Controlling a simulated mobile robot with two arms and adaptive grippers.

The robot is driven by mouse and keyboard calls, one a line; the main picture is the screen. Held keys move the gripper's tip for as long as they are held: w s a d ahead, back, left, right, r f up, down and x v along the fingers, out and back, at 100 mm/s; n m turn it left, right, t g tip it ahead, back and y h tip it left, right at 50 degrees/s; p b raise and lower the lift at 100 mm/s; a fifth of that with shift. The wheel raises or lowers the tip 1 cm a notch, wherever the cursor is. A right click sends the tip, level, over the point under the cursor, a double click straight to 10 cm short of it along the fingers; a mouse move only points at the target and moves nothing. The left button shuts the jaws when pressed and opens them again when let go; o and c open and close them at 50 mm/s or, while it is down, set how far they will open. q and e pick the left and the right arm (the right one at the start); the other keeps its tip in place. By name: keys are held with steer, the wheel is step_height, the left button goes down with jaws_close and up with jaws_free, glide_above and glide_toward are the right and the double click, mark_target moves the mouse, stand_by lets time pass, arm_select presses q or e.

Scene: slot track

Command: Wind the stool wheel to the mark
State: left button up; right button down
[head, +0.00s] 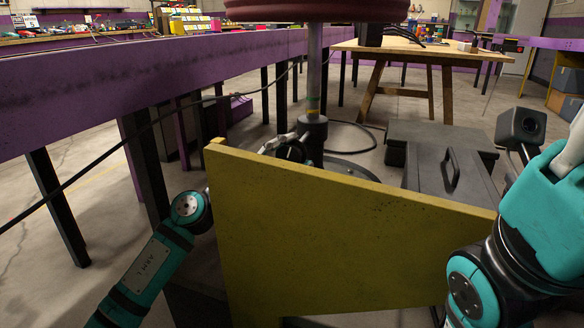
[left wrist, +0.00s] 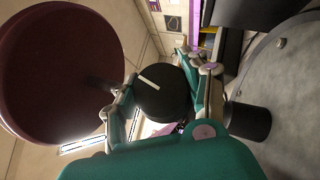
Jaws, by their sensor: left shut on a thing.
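The stool has a dark red round seat (head: 318,9) on a grey post (head: 314,65), with a green and yellow band low on the post just above a black collar. In the left wrist view the seat (left wrist: 55,80) fills the upper left. The stool wheel (left wrist: 160,98) is a black round knob with one white line on its face, tilted in the picture. My left gripper (left wrist: 158,70) is shut on the wheel, one finger at each side. In the head view my left gripper (head: 290,143) is beside the collar, partly hidden behind a yellow panel. I cannot make out a separate target mark for the wheel.
The upright yellow panel (head: 340,235) stands between me and the stool base. A purple bench (head: 130,75) runs along the left. A dark grey case (head: 450,180) lies right of the stool. My right arm is at the right edge, its fingers mostly cut off.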

stand_by(0.3)
arm_select(q)
steer(key=o, duration=1.2)
steer(key=shift+a, duration=0.1)
steer(key=v, duration=1.2)
steer(key=shift+f, duration=0.15)
